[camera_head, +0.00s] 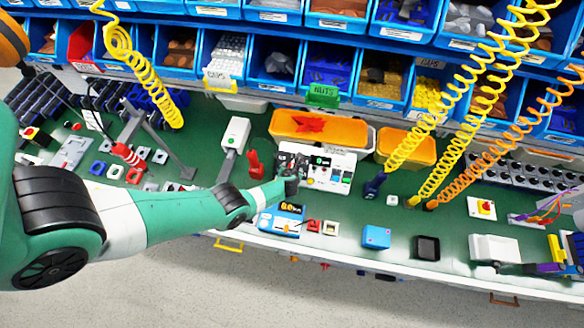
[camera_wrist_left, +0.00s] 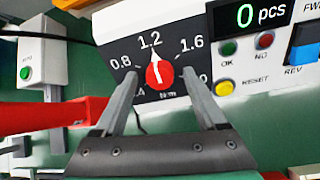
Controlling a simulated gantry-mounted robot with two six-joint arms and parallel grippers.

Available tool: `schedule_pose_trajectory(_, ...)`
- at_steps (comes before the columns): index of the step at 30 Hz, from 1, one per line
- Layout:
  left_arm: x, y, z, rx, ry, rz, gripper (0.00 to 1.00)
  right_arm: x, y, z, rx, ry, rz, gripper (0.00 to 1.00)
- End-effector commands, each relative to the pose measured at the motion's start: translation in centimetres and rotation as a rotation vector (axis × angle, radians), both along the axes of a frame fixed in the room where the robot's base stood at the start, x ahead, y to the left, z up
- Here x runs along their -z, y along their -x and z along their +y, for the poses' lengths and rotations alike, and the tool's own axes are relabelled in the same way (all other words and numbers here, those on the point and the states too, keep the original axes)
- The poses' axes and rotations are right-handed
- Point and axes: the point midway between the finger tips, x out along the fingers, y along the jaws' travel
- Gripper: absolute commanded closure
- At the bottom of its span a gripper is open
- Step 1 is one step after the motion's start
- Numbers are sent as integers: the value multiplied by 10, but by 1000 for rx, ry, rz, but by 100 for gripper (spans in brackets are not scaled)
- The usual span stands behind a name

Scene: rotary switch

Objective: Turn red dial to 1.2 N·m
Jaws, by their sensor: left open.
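The red dial (camera_wrist_left: 159,75) sits on a dark scale panel (camera_wrist_left: 128,50) marked 0.8, 1.2 and 1.6. Its white pointer points up, at about the 1.2 mark. In the left wrist view my left gripper (camera_wrist_left: 160,78) is open, with one finger on each side of the dial. I cannot tell whether the fingers touch it. In the head view my left gripper (camera_head: 291,172) is at the left part of the white control box (camera_head: 340,173), and the dial is too small or hidden there. My right gripper is not in view.
A red object (camera_wrist_left: 45,116) lies left of the gripper in the wrist view. A grey-white switch box (camera_head: 235,133) stands left of the control box. Orange trays (camera_head: 335,130) are behind it. Coiled hoses hang to the right.

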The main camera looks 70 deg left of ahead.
Motion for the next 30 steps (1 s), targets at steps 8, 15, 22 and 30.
schedule_pose_trajectory(8, -44, 13, -26, 3, 1, 0, 26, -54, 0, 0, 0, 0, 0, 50)
schedule_pose_trajectory(15, -80, 29, -55, 3, 1, 0, 26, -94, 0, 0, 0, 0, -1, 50)
schedule_pose_trajectory(22, -88, 35, -66, 1, 0, 0, 26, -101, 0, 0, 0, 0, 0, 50)
schedule_pose_trajectory(30, -87, 35, -65, 0, 0, 0, 26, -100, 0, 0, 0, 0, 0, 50)
